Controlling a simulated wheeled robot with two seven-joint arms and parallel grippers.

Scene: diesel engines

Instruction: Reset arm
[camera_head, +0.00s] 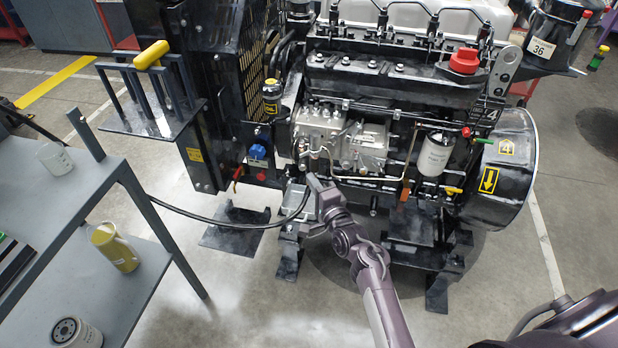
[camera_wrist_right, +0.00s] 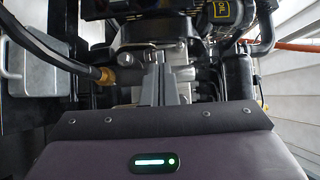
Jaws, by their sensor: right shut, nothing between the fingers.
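My right arm (camera_head: 375,285) reaches up from the lower right in the head view. Its gripper (camera_head: 314,184) is in front of the lower part of the black diesel engine (camera_head: 380,90), near a black hose. The right wrist view shows the gripper's fingers (camera_wrist_right: 160,85) together, with nothing between them, close to the hose's brass fitting (camera_wrist_right: 105,76). I cannot tell whether the fingers touch the engine. My left gripper is not in view.
A black hose (camera_head: 220,219) crosses between cart and engine. Concrete floor (camera_head: 235,300) lies open in front.

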